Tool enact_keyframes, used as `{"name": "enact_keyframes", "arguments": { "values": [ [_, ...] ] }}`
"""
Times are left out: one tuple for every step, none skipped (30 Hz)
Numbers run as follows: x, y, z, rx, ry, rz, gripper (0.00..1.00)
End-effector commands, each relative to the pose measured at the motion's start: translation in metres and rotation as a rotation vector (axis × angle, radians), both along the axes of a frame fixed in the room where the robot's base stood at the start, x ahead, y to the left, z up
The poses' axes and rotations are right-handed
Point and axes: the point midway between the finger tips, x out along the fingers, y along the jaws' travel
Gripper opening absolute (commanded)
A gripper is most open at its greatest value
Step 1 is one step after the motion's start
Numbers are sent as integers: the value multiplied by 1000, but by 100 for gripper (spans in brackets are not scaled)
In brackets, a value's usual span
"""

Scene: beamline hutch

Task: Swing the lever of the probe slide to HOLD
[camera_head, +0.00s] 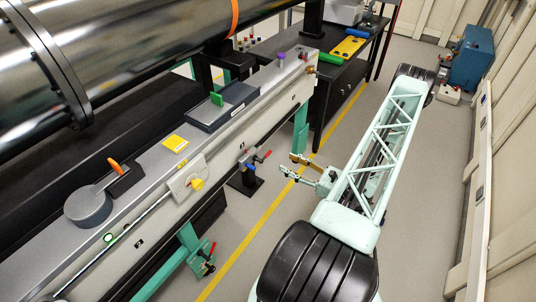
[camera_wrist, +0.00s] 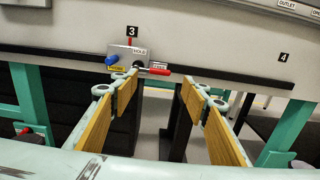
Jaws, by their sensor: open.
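A small grey unit (camera_wrist: 128,54) under the number 3 on the white rail face carries a HOLD label at its upper right. Its lever has a red handle (camera_wrist: 154,71) that points right, roughly level, below that label and across another partly covered one. A blue knob (camera_wrist: 112,60) is on the unit's left, above a yellow label too small to read. In the head view the red handle (camera_head: 263,155) is near the rail's lower edge. My gripper (camera_wrist: 160,88) is open and empty, its tan-padded fingers below and to either side of the lever, apparently short of it. It also shows in the head view (camera_head: 296,168).
Teal legs (camera_wrist: 287,132) stand both sides. A black stand (camera_head: 243,182) is below the unit. Another red handle (camera_head: 212,248) is on a lower teal bracket, and a yellow knob (camera_head: 197,183) is on the rail face. The yellow-lined floor (camera_head: 262,222) is open.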

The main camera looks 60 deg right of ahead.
Motion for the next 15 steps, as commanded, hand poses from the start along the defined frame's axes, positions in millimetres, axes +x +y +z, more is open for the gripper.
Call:
{"name": "enact_keyframes", "arguments": {
  "values": [
    [4,0,0,0,0,1,42],
    [7,0,0,0,0,1,42],
    [10,0,0,0,0,1,42],
    [13,0,0,0,0,1,42],
    [16,0,0,0,0,1,42],
    [19,0,0,0,-1,1,42],
    [21,0,0,0,0,1,42],
    [24,0,0,0,0,1,42],
    [28,0,-1,0,0,1,42],
    [30,0,-1,0,0,1,42],
    [33,0,-1,0,0,1,42],
    [36,0,-1,0,0,2,42],
    [39,1,-1,0,0,2,42],
    [41,0,-1,0,0,1,42],
    [45,0,-1,0,1,1,42]
  ]
}}
